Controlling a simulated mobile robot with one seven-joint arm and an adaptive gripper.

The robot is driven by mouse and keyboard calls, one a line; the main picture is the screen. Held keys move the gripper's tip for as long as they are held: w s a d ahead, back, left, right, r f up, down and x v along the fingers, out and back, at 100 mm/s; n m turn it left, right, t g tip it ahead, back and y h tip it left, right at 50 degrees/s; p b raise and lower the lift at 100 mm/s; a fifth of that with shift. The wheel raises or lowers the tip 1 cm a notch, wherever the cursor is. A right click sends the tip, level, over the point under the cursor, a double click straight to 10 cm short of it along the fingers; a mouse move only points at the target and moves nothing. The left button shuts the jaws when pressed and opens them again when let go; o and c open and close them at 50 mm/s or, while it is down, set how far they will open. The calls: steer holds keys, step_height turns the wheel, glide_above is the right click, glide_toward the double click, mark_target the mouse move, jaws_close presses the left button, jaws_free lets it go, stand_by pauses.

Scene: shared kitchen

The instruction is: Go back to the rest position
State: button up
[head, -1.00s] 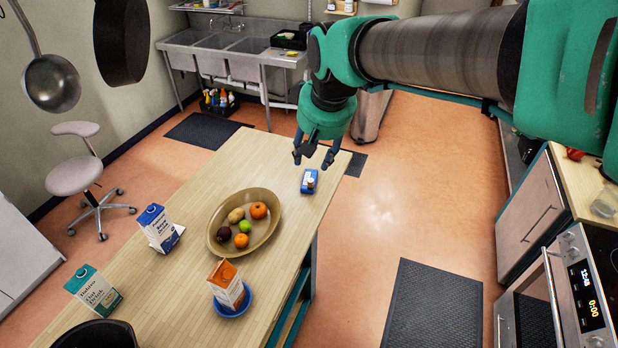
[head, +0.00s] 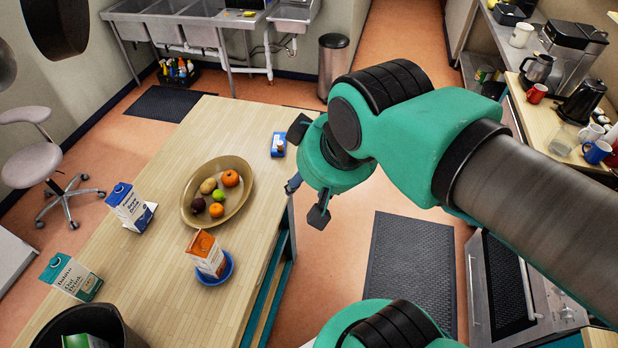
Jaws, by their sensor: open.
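My gripper (head: 304,178) is at the end of my green and grey arm, right of the table's (head: 170,292) long edge, over the floor. Its dark fingers are spread apart and nothing shows between them; the green wrist hides part of it. A small blue item (head: 278,147) stands on the table near its far right corner, just beyond the gripper and apart from it.
On the table are a bowl of fruit (head: 187,212), an orange carton (head: 206,254) on a blue dish, a blue carton (head: 129,207) and a green carton (head: 71,277). A counter with kettle (head: 580,101) and mugs is at right. A dark mat (head: 412,265) lies on open floor.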

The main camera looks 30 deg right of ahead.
steer(key=shift+f, duration=0.15)
step_height(320, 180, down, 15)
steer(key=b, duration=1.5)
steer(key=shift+b, duration=0.3)
stand_by(0.4)
